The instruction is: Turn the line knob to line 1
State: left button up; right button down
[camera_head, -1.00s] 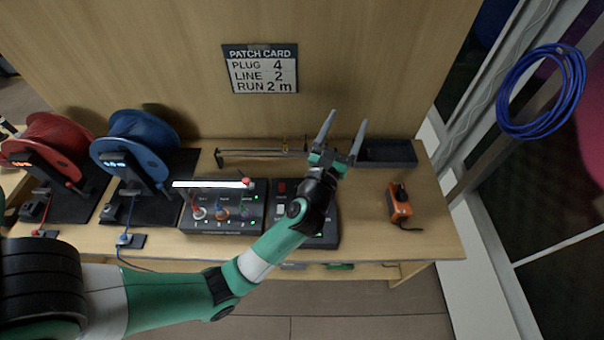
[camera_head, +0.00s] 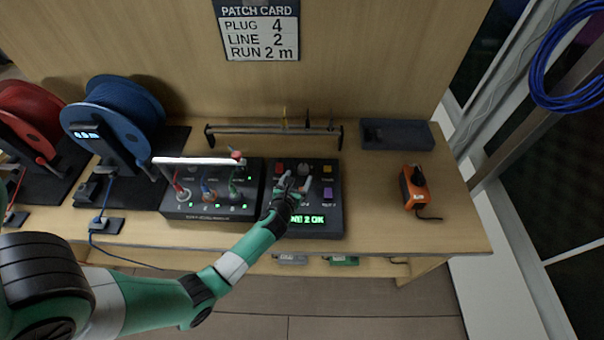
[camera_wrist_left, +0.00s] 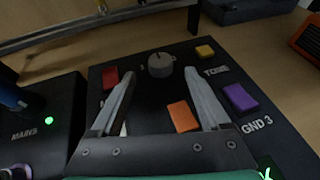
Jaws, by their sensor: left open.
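The grey round knob (camera_wrist_left: 160,65) sits at the back of a black control box (camera_head: 315,212), between a red button (camera_wrist_left: 110,77) and a yellow button (camera_wrist_left: 205,51). In the head view the knob (camera_head: 302,169) shows just beyond my left gripper (camera_head: 292,182). My left gripper is open and empty, low over the box. In the left wrist view its fingers (camera_wrist_left: 161,76) point at the knob, one tip to each side and apart from it. The lit green display on the box is partly hidden by my arm; "2 OK" reads at its end. My right gripper is not in view.
An orange button (camera_wrist_left: 182,116) and a purple button (camera_wrist_left: 240,97) are on the same box. A second box (camera_head: 210,212) with a white bar and cables stands to the left. A low rail (camera_head: 270,131) runs behind. An orange device (camera_head: 414,188) stands to the right.

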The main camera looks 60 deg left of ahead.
aim_at(302, 170)
pick_arm(q)
jog(key=b+x, duration=0.1)
jog(key=x, duration=0.4)
jog(key=shift+s+d+f+b, duration=0.1)
jog(key=shift+f+b, duration=0.1)
jog(key=shift+b, duration=0.2)
jog(key=shift+w+a, duration=0.25)
grip_shut()
